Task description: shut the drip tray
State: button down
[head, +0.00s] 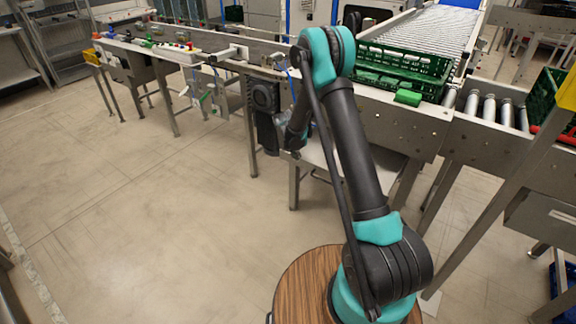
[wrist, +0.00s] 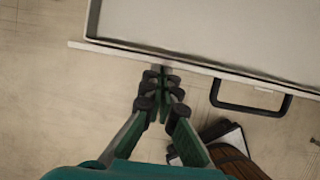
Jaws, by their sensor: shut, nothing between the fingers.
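The drip tray (wrist: 215,32) is a shallow, pale metal tray with a raised rim, seen from above in the wrist view. Its front edge runs slantwise across the picture, with a black bar handle (wrist: 252,110) on the front to the right. My gripper (wrist: 162,78) is shut and empty. Its fingertips are at the tray's front edge, left of the handle; I cannot tell whether they touch it. In the head view a pale tray surface (head: 318,156) shows under the conveyor, partly behind my arm, and the gripper's fingers are hidden.
The conveyor frame (head: 385,118) stands above the tray, with a green crate (head: 402,62) on it. Metal legs (head: 293,186) stand beside the tray. A side conveyor (head: 225,46) runs off to the left. The floor (head: 150,210) at left is clear.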

send_over(310, 154)
jog(key=shift+w+d, duration=0.1)
jog(key=shift+w, duration=0.05)
dwell(0.5)
